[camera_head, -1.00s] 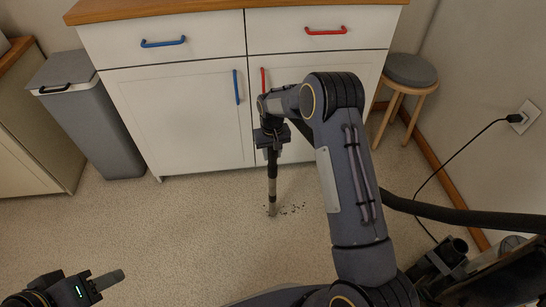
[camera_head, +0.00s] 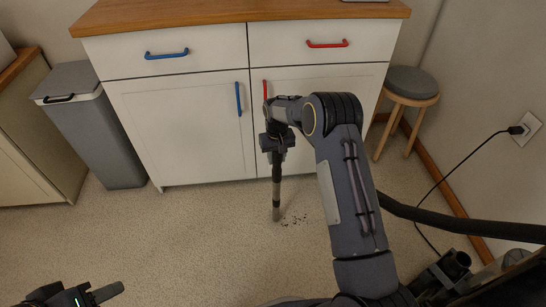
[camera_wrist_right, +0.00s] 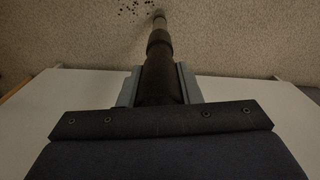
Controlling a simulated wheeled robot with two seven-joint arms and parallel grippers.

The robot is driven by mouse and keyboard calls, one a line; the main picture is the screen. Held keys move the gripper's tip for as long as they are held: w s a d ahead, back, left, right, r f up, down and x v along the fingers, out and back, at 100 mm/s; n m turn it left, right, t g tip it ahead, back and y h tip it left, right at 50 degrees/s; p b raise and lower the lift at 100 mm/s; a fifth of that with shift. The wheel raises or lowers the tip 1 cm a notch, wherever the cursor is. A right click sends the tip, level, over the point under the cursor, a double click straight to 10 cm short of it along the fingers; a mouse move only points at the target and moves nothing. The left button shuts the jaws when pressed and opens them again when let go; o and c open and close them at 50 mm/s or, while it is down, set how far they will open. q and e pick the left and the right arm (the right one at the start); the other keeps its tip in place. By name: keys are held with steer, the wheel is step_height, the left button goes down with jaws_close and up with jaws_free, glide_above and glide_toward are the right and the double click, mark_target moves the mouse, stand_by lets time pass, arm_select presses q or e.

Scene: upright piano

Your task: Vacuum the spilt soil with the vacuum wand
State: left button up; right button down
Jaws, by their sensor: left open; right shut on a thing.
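The vacuum wand (camera_head: 276,195) hangs nearly upright in front of the white cabinet, with its tip at the floor. My right gripper (camera_head: 276,146) is shut on its upper part. In the right wrist view the wand (camera_wrist_right: 159,65) runs between the fingers of my right gripper (camera_wrist_right: 160,88) toward the floor. The spilt soil (camera_head: 293,220) is a small scatter of dark specks just right of the wand's tip. The soil also shows in the right wrist view (camera_wrist_right: 136,7), left of the tip. My left gripper (camera_head: 105,293) is open and empty at the lower left.
A white cabinet (camera_head: 185,130) stands behind the wand. A grey bin (camera_head: 95,125) is at the left and a stool (camera_head: 408,85) at the right. A dark hose (camera_head: 460,222) and a plugged-in cord (camera_head: 450,175) lie at the right. The left floor is clear.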

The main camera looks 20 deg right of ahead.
steer(key=shift+s+d, duration=0.2)
steer(key=shift+d, duration=0.65)
steer(key=shift+s+d, duration=0.2)
steer(key=shift+d, duration=0.65)
steer(key=shift+s+d, duration=0.2)
steer(key=shift+d, duration=0.8)
steer(key=s+d, duration=0.1)
steer(key=d, duration=0.5)
steer(key=shift+s+p, duration=0.3)
steer(key=shift+r, duration=0.15)
step_height(320, 180, up, 12)
steer(key=p, duration=0.8)
